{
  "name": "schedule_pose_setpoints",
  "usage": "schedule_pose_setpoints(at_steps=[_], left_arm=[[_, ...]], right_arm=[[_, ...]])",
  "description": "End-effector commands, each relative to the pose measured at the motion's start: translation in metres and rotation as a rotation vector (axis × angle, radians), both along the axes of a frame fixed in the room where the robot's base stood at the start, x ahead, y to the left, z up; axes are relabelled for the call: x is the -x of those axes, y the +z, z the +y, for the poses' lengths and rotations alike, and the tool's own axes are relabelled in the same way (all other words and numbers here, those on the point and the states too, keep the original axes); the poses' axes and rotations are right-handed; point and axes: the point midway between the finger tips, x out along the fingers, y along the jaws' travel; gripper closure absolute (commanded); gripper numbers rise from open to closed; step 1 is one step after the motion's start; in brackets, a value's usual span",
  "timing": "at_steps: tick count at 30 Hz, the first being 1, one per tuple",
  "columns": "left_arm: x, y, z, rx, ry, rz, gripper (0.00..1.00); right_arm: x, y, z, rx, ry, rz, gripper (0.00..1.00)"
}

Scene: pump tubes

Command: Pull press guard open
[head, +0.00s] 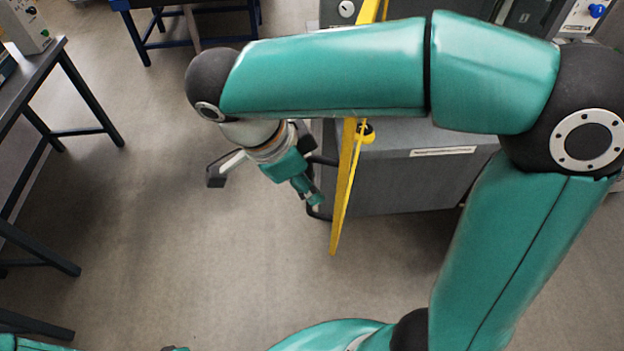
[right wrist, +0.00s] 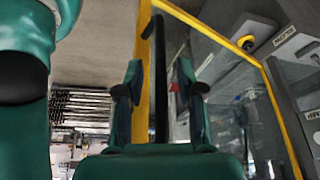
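The press guard has a yellow frame and shows nearly edge-on in the head view (head: 346,190), beside the grey press cabinet. In the right wrist view its yellow frame (right wrist: 207,31) surrounds a clear panel. A black bar handle (right wrist: 160,85) runs upright along the guard's edge; in the head view only dark bits of it show beside my gripper. My right gripper (head: 312,196) is at the handle, left of the guard. In the right wrist view its fingers (right wrist: 160,82) are apart on either side of the handle, with visible gaps. My left gripper is out of view.
The grey press cabinet (head: 410,185) stands right of the guard. A dark table (head: 25,100) is at the left and a blue-legged bench (head: 190,42) is at the back. The floor (head: 180,255) left of and in front of the guard is clear.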

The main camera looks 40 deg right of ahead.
Motion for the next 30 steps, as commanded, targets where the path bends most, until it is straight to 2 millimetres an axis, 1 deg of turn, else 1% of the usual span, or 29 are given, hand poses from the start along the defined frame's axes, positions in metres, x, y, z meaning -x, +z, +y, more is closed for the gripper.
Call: schedule_pose_setpoints(at_steps=[5,13,18,20,30], left_arm=[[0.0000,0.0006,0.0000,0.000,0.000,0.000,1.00],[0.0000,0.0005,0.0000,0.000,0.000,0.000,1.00],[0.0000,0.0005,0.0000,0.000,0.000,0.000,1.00],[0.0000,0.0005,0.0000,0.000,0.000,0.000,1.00],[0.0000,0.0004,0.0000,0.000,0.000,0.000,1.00]], right_arm=[[0.0014,-0.0095,-0.0038,-0.001,0.000,0.000,0.63],[0.0014,-0.0106,-0.0038,-0.001,0.000,0.000,0.63],[0.0013,-0.0104,-0.0038,-0.001,0.000,0.000,0.91],[0.0013,-0.0104,-0.0037,-0.001,0.001,0.000,1.00],[0.0016,-0.0105,-0.0034,-0.002,0.001,0.001,1.00]])
